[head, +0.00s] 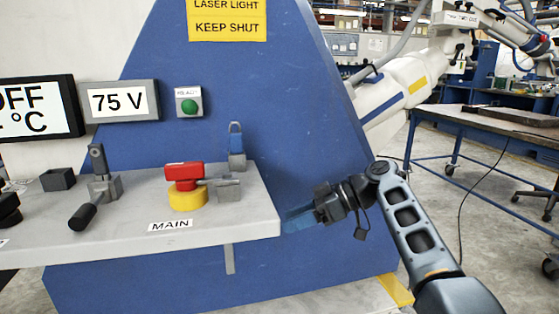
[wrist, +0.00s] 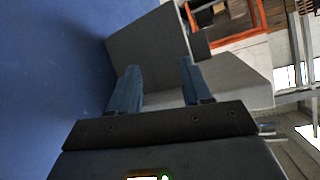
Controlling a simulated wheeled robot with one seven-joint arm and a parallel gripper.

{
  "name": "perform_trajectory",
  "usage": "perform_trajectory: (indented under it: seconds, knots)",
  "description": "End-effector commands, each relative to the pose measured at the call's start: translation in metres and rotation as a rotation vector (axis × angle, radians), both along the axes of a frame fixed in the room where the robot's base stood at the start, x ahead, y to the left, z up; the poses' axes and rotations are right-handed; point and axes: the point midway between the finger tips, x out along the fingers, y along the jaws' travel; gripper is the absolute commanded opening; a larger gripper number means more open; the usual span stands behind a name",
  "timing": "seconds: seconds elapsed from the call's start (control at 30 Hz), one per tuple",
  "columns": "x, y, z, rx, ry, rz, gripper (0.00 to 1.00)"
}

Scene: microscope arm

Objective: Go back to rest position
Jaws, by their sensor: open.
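My gripper (head: 299,217) is just right of the shelf's right end in the head view, in front of the blue panel. Its blue fingers point left, toward the shelf. In the wrist view the two fingers of my gripper (wrist: 158,85) stand apart with nothing between them. My arm reaches in from the lower right of the head view, bent at an elbow. Whether the fingers touch the panel or shelf cannot be told.
The grey shelf (head: 254,212) carries a red and yellow MAIN switch (head: 185,186), a blue padlock (head: 236,146) and a black-handled lever (head: 97,184). The blue panel (head: 290,110) stands behind. A workbench (head: 490,125) is at the right, with open floor before it.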

Motion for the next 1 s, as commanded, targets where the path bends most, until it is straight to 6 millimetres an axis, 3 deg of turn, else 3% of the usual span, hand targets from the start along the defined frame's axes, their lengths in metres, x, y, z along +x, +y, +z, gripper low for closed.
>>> perform_trajectory:
  seconds: [0.03,0.2,0.5,0.73,1.0]
  knots:
    - [-0.008,-0.001,-0.032,-0.013,0.026,-0.051,0.49]
    - [-0.032,-0.008,-0.118,-0.062,0.088,-0.243,0.49]
    - [-0.105,-0.034,-0.239,-0.134,0.152,-0.571,0.49]
    - [-0.18,-0.062,-0.299,-0.174,0.162,-0.804,0.49]
    - [-0.281,-0.098,-0.326,-0.196,0.127,-1.048,0.49]
